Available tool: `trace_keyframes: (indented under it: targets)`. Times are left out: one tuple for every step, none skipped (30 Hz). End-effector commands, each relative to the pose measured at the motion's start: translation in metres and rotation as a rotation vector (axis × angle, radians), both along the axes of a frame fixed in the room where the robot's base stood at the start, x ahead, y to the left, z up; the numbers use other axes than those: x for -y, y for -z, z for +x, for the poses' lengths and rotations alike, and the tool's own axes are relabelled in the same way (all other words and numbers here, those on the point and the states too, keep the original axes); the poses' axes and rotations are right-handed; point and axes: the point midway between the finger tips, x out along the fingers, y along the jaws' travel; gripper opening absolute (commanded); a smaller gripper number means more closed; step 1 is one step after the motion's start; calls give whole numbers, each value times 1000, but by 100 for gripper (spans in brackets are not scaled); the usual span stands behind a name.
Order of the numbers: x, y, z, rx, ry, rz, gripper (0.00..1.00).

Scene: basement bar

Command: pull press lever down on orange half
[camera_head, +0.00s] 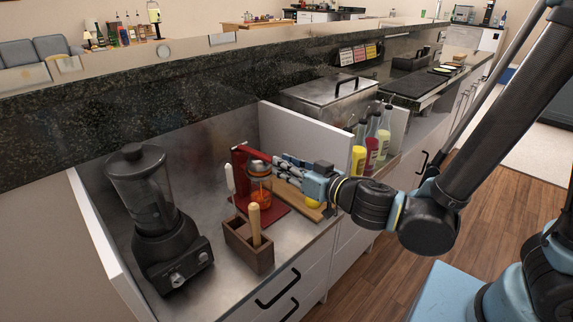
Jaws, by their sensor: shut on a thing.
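A red press (240,163) with a red base stands on the metal counter. Its grey, cup-shaped pressing head (259,167) sits over an orange-coloured part (260,189); I cannot tell whether this is the orange half. A pale handle (230,178) rises at the press's left side and may be its lever. My gripper (277,163) reaches in from the right and is shut on part of the press beside the head. The fingers and head overlap, so the exact part held is unclear.
A black blender (145,200) stands to the left. A wooden holder (236,242) with a wooden stick is close in front of the press. A white partition (305,137) and bottles (372,145) are behind and right.

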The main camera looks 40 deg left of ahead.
Motion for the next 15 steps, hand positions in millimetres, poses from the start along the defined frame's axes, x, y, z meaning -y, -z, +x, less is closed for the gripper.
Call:
trace_keyframes:
  targets:
    - [2, 0, 5, 1, 12, -1, 0]
    - [2, 0, 5, 1, 12, -1, 0]
    - [2, 0, 5, 1, 12, -1, 0]
    - [2, 0, 5, 1, 12, -1, 0]
    - [2, 0, 5, 1, 12, -1, 0]
    - [2, 0, 5, 1, 12, -2, 0]
    - [2, 0, 5, 1, 12, -2, 0]
    - [2, 0, 5, 1, 12, -2, 0]
    - [2, 0, 5, 1, 12, -2, 0]
    - [2, 0, 5, 1, 12, -2, 25]
    - [2, 0, 5, 1, 12, -2, 31]
    - [2, 0, 5, 1, 12, -2, 40]
    - [1, 0, 4, 1, 11, -2, 40]
    - [1, 0, 3, 2, 10, -2, 40]
    - [1, 0, 2, 3, 8, -2, 40]
